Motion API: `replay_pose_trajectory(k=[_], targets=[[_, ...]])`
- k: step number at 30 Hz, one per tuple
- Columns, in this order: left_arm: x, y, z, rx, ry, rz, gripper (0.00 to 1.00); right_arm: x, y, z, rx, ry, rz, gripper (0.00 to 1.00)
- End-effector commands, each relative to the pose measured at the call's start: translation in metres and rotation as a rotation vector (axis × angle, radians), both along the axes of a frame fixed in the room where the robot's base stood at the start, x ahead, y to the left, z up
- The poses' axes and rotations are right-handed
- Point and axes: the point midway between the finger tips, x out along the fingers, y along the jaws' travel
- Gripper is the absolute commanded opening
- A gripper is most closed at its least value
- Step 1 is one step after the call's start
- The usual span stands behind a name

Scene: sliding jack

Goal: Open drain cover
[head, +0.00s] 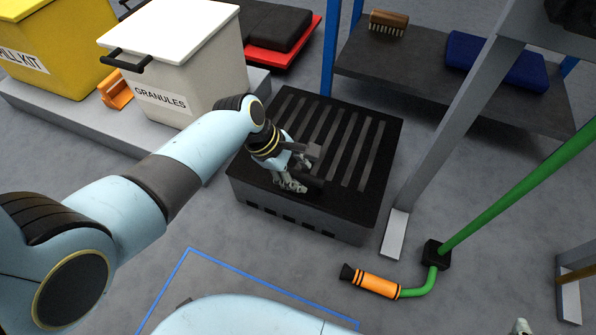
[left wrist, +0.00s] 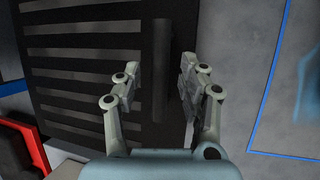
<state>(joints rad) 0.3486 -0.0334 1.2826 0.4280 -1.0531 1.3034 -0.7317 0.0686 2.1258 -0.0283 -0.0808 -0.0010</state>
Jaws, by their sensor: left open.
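The drain cover (head: 352,148) is a dark slotted grate on top of a low dark box. It lies flat, and its slots also show in the left wrist view (left wrist: 88,64). A dark bar handle (left wrist: 161,70) runs along the cover's near edge. My left gripper (head: 297,172) is low over the cover's near left part. In the left wrist view its open fingers (left wrist: 158,92) are on either side of the handle, with a visible gap on each side. My arm and gripper hide part of the cover in the head view.
A white granules bin (head: 175,65) and a yellow spill kit bin (head: 55,45) stand at the back left. A bench leg (head: 440,130) rises close right of the box. A green pipe with an orange grip (head: 377,284) is at the right.

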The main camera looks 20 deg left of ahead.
Motion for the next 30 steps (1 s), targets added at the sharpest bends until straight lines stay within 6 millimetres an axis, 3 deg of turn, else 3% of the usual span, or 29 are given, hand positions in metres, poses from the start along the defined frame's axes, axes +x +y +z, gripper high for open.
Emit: replay_pose_trajectory(k=[4,13,30], targets=[[0.0000,0.0000,0.0002,0.000,0.000,0.000,0.40,0.0000,0.0000,0.0001,0.000,0.001,0.000,0.40],[-0.0002,0.0000,0.0000,0.000,0.000,0.000,0.01,0.0000,0.0000,0.0001,0.000,0.001,0.000,0.40],[0.0005,0.0002,0.0055,0.000,0.009,-0.001,0.00,0.0045,-0.0008,0.0034,-0.001,0.034,-0.004,0.40]])
